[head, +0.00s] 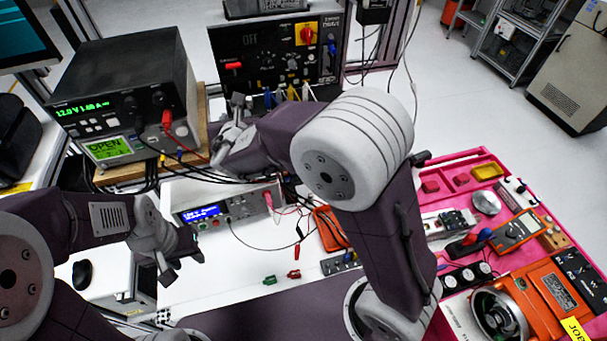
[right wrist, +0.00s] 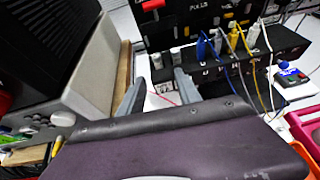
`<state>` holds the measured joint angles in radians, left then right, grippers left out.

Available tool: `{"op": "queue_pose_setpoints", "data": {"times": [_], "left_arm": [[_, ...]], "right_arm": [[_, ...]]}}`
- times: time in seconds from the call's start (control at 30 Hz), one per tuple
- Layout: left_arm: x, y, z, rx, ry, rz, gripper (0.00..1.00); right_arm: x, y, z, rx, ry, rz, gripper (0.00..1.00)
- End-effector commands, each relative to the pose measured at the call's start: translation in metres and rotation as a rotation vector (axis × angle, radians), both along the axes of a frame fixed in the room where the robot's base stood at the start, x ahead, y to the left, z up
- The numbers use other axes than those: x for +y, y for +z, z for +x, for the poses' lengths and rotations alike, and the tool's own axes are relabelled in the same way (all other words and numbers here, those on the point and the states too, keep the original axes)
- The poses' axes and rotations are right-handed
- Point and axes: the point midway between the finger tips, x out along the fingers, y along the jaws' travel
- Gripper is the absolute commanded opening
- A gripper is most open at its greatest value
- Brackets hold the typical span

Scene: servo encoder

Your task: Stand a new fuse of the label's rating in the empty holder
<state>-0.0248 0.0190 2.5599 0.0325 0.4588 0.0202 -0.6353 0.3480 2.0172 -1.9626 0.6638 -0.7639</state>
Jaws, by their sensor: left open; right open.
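My left gripper (head: 182,266) is open and empty above the white bench, left of the bench meter. My right gripper (head: 235,103) reaches across to the back, between the power supply and the black switch panel (head: 278,60). In the right wrist view its two grey fingers (right wrist: 157,92) are apart, with nothing seen held between them. Two small pale cylinders (right wrist: 175,57) stand beyond the fingers at the foot of the panel; I cannot tell whether they are fuses. The empty holder and the rating label cannot be made out. My right arm hides part of the bench.
A black power supply (head: 125,75) stands at the back left. A white bench meter (head: 232,206) with leads is in the middle. Blue, yellow and white plugs (right wrist: 236,40) with cables sit right of the right gripper. A pink tray (head: 450,160) of parts lies right.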

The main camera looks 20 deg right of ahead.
Motion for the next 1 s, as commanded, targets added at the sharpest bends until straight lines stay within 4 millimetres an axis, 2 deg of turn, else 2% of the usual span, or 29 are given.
{"op": "queue_pose_setpoints", "data": {"times": [0.07, 0.17, 0.2, 0.23, 0.3, 0.33, 0.4, 0.5, 0.6, 0.73, 1.0], "left_arm": [[0.0, 0.0, 0.0, 0.0, 0.0, 0.0, 0.4], [0.0, 0.0, 0.0, 0.0, 0.0, 0.0, 0.4], [0.0, 0.0, 0.0, 0.0, 0.0, 0.0, 0.4], [0.0, 0.0, 0.0, 0.0, 0.0, 0.0, 0.4], [0.0, 0.0, 0.0, 0.0, 0.0, 0.0, 0.4], [0.0, 0.0, 0.0, 0.0, 0.0, 0.0, 0.4], [0.0, 0.0, 0.0, 0.0, 0.0, 0.0, 0.4], [0.0, 0.0, 0.0, 0.0, 0.0, 0.0, 0.4], [0.0, 0.0, 0.0, 0.0, 0.0, 0.0, 0.4], [0.0, 0.0, 0.0, 0.0, 0.0, 0.0, 0.4], [0.0, -0.001, 0.0, 0.0, 0.0, 0.0, 0.4]], "right_arm": [[-0.031, -0.014, -0.006, 0.056, -0.121, 0.091, 0.4], [-0.103, -0.051, -0.039, 0.181, -0.474, 0.363, 0.4], [-0.132, -0.069, -0.061, 0.228, -0.658, 0.502, 0.4], [-0.15, -0.082, -0.08, 0.255, -0.802, 0.612, 0.4], [-0.18, -0.108, -0.126, 0.288, -1.142, 0.865, 0.4], [-0.188, -0.117, -0.145, 0.291, -1.289, 0.974, 0.4], [-0.197, -0.134, -0.187, 0.268, -1.622, 1.217, 0.4], [-0.194, -0.148, -0.229, 0.182, -2.033, 1.511, 0.4], [-0.186, -0.154, -0.251, 0.078, -2.322, 1.714, 0.4], [-0.18, -0.156, -0.261, -0.007, -2.502, 1.838, 0.4], [-0.179, -0.157, -0.262, -0.017, -2.526, 1.853, 0.4]]}}
